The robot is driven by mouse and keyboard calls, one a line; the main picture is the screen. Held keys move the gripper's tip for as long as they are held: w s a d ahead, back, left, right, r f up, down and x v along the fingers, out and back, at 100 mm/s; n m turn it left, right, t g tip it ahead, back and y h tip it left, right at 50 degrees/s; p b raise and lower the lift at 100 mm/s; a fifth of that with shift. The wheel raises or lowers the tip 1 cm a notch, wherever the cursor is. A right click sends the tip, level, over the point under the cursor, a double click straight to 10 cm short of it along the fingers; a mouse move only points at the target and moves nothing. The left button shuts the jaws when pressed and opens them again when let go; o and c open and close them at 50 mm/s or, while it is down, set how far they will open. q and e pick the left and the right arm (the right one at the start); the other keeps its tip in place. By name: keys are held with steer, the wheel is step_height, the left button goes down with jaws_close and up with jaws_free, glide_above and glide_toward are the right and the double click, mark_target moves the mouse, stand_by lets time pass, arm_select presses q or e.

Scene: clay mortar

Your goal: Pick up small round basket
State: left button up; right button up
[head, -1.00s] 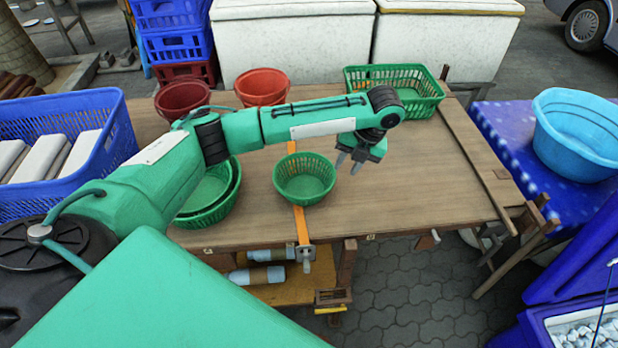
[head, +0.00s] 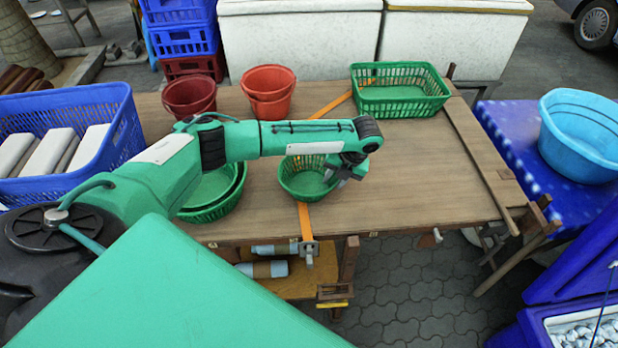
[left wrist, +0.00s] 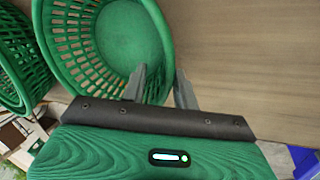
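The small round green basket (head: 300,184) stands upright on the wooden table, partly covered by my left forearm and gripper. My left gripper (head: 337,178) is at its right rim. In the left wrist view the basket (left wrist: 115,38) fills the upper left. There my left gripper (left wrist: 160,72) is open, with one finger over the basket's inside and the other outside over the table. The rim runs between the fingers, and neither is seen closed on it. My right gripper is not in view.
Stacked green round baskets (head: 232,205) stand close on the left. A green rectangular basket (head: 400,105) and red buckets (head: 268,88) stand at the back. A blue crate (head: 125,135) is at far left. The table (head: 440,180) is clear on the right.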

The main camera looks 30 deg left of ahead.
arm_select(q)
steer(key=shift+s+a+f, duration=0.1)
steer(key=shift+a+f, duration=0.1)
steer(key=shift+f, duration=0.45)
steer(key=shift+a+f, duration=0.15)
steer(key=shift+f, duration=0.3)
jaws_close()
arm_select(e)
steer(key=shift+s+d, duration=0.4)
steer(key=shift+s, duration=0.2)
arm_select(q)
steer(key=shift+r, duration=0.15)
